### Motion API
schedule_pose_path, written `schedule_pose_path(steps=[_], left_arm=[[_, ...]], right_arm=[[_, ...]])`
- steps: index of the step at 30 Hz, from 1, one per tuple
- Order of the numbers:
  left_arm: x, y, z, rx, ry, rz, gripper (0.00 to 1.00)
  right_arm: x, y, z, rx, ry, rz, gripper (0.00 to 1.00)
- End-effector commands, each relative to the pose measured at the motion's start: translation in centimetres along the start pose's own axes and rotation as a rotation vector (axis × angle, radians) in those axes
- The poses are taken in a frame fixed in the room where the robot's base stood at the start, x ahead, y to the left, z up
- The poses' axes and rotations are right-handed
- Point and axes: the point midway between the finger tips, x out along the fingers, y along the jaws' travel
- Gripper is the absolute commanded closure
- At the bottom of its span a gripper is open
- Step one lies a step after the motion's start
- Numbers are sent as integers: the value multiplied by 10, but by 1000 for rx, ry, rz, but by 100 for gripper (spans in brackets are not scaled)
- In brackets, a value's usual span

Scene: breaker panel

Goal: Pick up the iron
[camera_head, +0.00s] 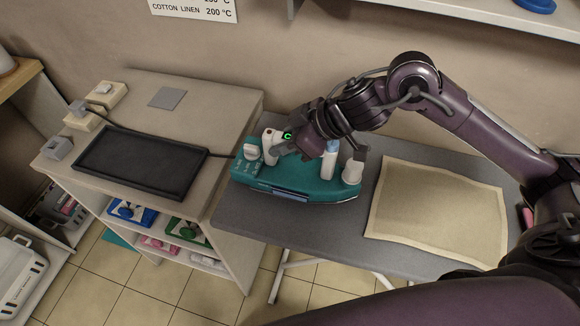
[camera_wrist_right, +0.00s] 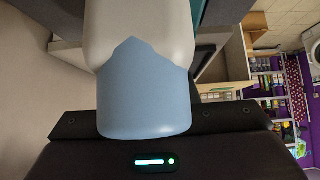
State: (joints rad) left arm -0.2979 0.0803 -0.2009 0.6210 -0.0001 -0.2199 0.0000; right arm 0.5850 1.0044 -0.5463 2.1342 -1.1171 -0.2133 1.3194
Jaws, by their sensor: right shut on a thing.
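The iron (camera_head: 310,187) has a teal body with a white knob (camera_head: 252,152) at its left end and white and light-blue handle parts above. It is at the left end of the grey ironing board (camera_head: 345,231); I cannot tell whether it touches the board. My right gripper (camera_head: 323,152) reaches down from above and is shut on the iron's handle, hiding part of it. In the right wrist view the white and light-blue handle (camera_wrist_right: 144,100) fills the space close in front of the gripper. My left gripper is not in view.
A beige cloth (camera_head: 438,212) lies on the board to the right. A cabinet on the left bears a dark tray (camera_head: 140,162), a grey square plate (camera_head: 167,98) and small pale blocks. A cord runs from the iron towards the tray. A shelf (camera_head: 490,15) is above.

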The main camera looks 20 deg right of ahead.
Motion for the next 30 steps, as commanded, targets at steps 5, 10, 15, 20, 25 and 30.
schedule_pose_path(steps=[5,10,15,20,25,30], left_arm=[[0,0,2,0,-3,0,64],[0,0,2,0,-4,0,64],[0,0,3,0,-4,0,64],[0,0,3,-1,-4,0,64],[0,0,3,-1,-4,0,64],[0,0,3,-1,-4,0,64]], right_arm=[[0,0,0,0,0,0,100],[0,0,0,0,0,0,100],[0,0,0,0,0,0,100],[0,0,0,0,0,0,100],[0,0,0,0,0,0,100],[0,0,0,0,0,0,100]])
